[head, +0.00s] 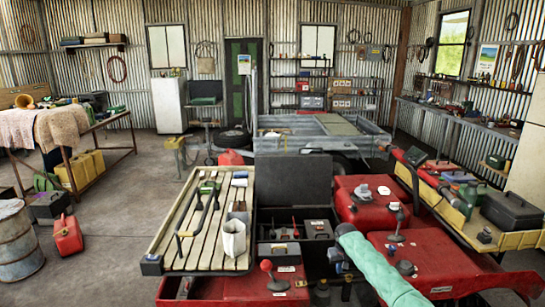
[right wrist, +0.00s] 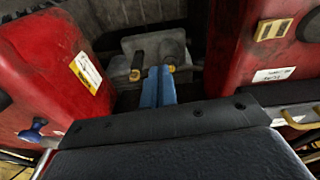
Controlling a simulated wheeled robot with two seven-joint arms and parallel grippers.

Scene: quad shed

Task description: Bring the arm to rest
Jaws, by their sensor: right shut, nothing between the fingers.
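My right arm, in a teal sleeve, comes in from the lower right of the head view. My right gripper (head: 338,264) is over the open middle of the red quad (head: 240,289). In the right wrist view the blue fingers of my right gripper (right wrist: 158,88) are together with nothing between them. They point toward a grey block (right wrist: 155,50) between two red body panels. I cannot tell whether the fingertips touch it. My left gripper is not in view.
A slatted wooden rack (head: 205,215) with tools and a pale cup (head: 233,238) lies left of the opening. An upright black panel (head: 295,178) stands behind it. A yellow tray (head: 455,215) with a black toolbox (head: 511,213) is at the right.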

